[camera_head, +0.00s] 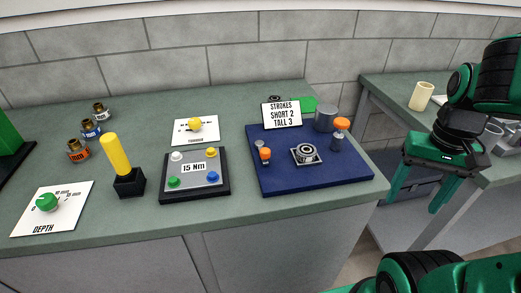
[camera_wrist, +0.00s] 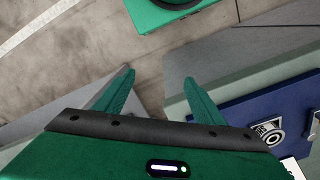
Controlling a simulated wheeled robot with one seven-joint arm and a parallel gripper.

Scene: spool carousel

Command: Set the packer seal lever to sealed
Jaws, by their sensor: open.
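No lever marked as packer seal can be read. A blue board (camera_head: 325,182) on the counter holds two orange-topped parts, a short one (camera_head: 265,155) at its left and a taller one (camera_head: 341,125) at its back right. Between them is a round metal fitting (camera_head: 306,153), also seen in the wrist view (camera_wrist: 271,134). Which part is the seal lever, and its setting, I cannot tell. My gripper (camera_head: 413,203) is open and empty, right of the board, over the gap between counters. Its two fingers show apart in the wrist view (camera_wrist: 158,77).
A "STROKES SHORT 2 TALL 3" sign (camera_head: 281,114) and a grey cylinder (camera_head: 325,118) stand at the board's back. Left are a "15 Nm" panel (camera_head: 194,167), a yellow-handled lever (camera_head: 116,155), a green DEPTH knob (camera_head: 47,202) and several small jars. A cream cup (camera_head: 421,96) stands on the right counter.

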